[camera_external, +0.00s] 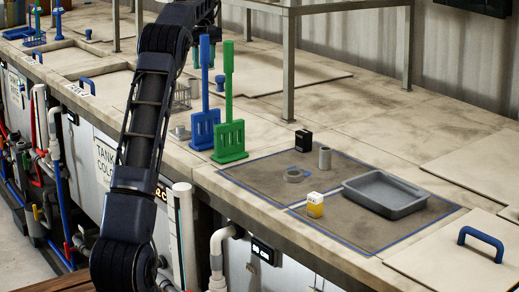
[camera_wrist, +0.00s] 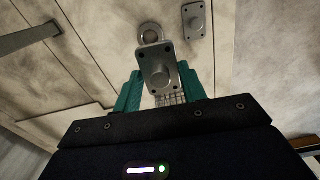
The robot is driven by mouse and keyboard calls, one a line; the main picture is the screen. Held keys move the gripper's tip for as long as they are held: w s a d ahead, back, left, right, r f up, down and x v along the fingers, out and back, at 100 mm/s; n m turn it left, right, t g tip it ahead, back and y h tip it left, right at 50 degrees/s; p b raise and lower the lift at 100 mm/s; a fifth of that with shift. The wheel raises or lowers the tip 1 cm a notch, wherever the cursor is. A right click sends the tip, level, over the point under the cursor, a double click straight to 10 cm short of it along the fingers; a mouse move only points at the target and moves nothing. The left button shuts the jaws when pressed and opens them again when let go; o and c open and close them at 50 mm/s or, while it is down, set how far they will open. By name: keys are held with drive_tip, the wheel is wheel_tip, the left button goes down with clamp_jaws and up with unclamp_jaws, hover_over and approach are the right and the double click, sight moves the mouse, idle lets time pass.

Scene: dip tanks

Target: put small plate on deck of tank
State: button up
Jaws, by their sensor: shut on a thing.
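In the wrist view my gripper (camera_wrist: 159,77) has its teal fingers on either side of a small grey metal plate (camera_wrist: 151,55) with corner holes and a round knob, and is shut on it. The plate is held above the pale tank deck (camera_wrist: 95,70). A similar grey plate (camera_wrist: 195,20) lies on the deck at the upper right of that view. A round grey ring or opening (camera_wrist: 150,30) shows just beyond the held plate.
A wire basket (camera_wrist: 171,99) shows beneath the plate. In the external view, blue (camera_external: 205,125) and green (camera_external: 229,140) paddles stand on the deck right of my arm.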

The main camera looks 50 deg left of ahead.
drive_tip(key=w+d+r+m, duration=0.15)
drive_tip(key=w+d, duration=0.25)
drive_tip(key=d, duration=1.1)
drive_tip(key=w+d+m, duration=0.2)
drive_tip(key=w+d, duration=0.1)
drive_tip(key=d, duration=1.1)
drive_tip(key=w+d+m, duration=0.2)
drive_tip(key=w+d, duration=0.2)
drive_tip(key=d, duration=1.1)
drive_tip(key=m, duration=0.7)
hover_over(371, 235)
wheel_tip(371, 235, down, 3)
wheel_tip(371, 235, down, 19)
drive_tip(key=shift+f, duration=0.15)
drive_tip(key=shift+a, duration=0.1)
drive_tip(key=o, duration=0.6)
drive_tip(key=shift+f, duration=0.15)
drive_tip(key=o, duration=0.4)
